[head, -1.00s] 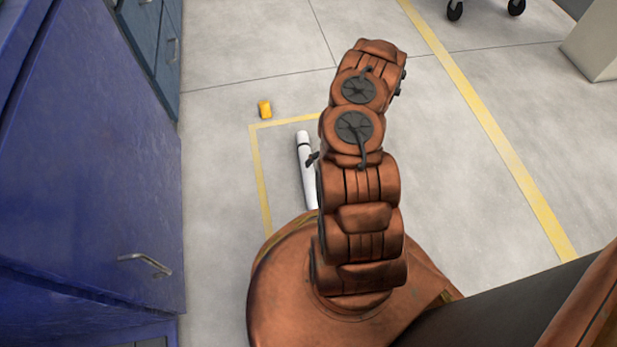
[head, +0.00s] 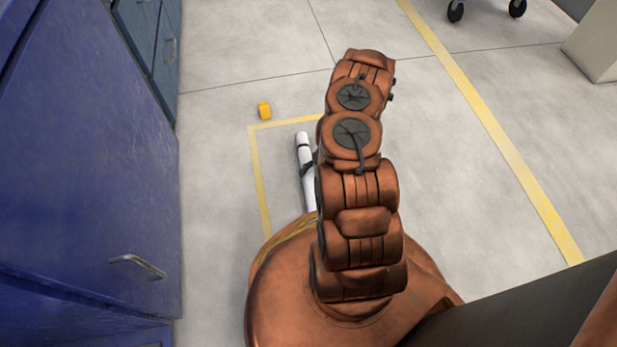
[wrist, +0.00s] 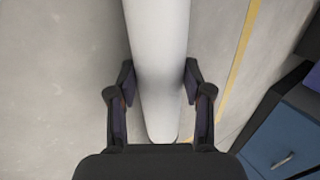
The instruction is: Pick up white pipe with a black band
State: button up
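In the head view only a small dark part of the gripper shows beside the pipe.
A blue cabinet (head: 90,170) stands along the left. A small yellow object (head: 264,110) lies on the floor beyond the pipe. Yellow floor lines (head: 259,180) run beside the pipe. Open floor lies to the right of my arm.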

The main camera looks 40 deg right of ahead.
jog(key=c, duration=0.5)
jog(key=shift+o, duration=0.2)
jog(key=shift+r, duration=0.1)
